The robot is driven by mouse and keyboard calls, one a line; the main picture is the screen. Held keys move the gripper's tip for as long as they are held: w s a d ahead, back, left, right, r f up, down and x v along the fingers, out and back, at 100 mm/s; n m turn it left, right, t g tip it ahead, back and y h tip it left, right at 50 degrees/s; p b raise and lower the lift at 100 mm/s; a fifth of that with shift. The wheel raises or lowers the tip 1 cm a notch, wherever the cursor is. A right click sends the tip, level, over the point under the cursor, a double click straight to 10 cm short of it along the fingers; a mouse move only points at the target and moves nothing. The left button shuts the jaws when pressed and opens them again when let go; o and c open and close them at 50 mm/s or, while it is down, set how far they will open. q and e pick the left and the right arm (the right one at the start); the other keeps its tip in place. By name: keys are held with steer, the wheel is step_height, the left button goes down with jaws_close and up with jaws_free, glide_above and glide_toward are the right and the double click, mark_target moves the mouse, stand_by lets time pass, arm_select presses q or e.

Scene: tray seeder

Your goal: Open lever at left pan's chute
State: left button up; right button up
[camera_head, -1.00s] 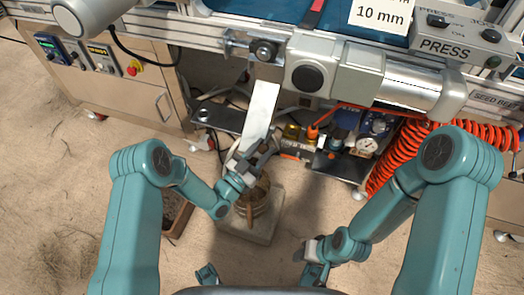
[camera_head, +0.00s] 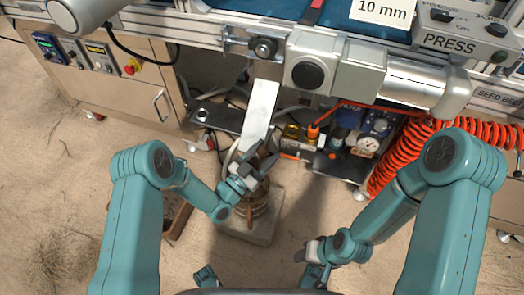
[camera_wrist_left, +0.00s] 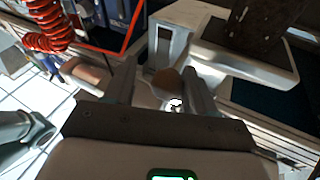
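A pale metal chute (camera_head: 261,108) slopes down from the machine in the head view. My left gripper (camera_head: 259,167) is at its lower end, above a brown round stack (camera_head: 257,208) on a pale base. In the left wrist view my left gripper (camera_wrist_left: 160,72) has its two fingers apart. A brown rounded knob (camera_wrist_left: 166,80), perhaps the lever's end, shows between them, with a gap on each side. The rest of the lever cannot be made out. My right gripper (camera_head: 311,250) is low at centre right, away from the chute; its fingers are not clear.
The machine (camera_head: 355,70) with its grey motor housing stands above and behind the chute. Red coiled hose (camera_head: 398,150) and a gauge (camera_head: 367,146) are to the right. A dark shelf plate (camera_head: 217,116) is left of the chute. The floor at lower left is clear.

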arm_select(q)
steer(key=shift+w+a+r, duration=0.1)
steer(key=shift+a, duration=0.2)
steer(key=p+v, duration=0.2)
steer(key=v, duration=1.4)
steer(key=shift+s, duration=0.2)
